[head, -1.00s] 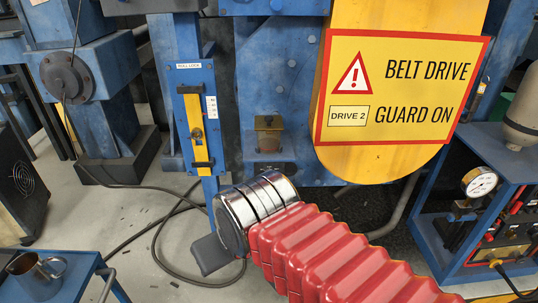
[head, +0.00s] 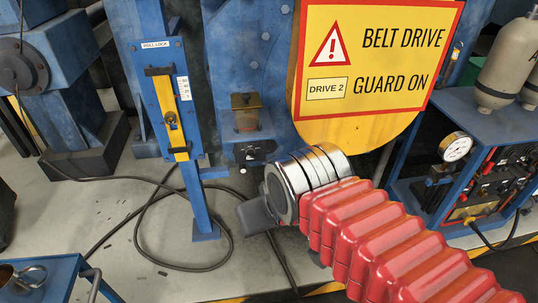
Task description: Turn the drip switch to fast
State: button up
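A small brass-coloured box (head: 246,112) is mounted on the blue machine frame, left of the yellow guard. Just below it is a small dark switch plate (head: 248,153) with a light knob or lever tip; it looks like the drip switch, but its markings and setting are too small to read. My red ribbed arm with chrome rings reaches in from the lower right. My gripper (head: 256,216) shows as a dark grey finger at the end, below and in front of the switch plate, apart from it in the picture. The gap between its fingers is hidden.
A blue post with a yellow roll lock lever (head: 167,108) stands to the left. The yellow belt drive guard (head: 366,130) hangs above my arm. A blue cart with a gauge (head: 456,147) is at right. Black cables (head: 147,215) lie on the floor; a metal cup (head: 22,277) is lower left.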

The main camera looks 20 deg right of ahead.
aim_at(250, 153)
jog(key=z, duration=0.35)
jog(key=k, duration=1.35)
jog(key=u, duration=0.55)
jog(key=i, duration=1.05)
jog(key=u, duration=0.6)
jog(key=i, duration=0.8)
jog(key=z, duration=0.15)
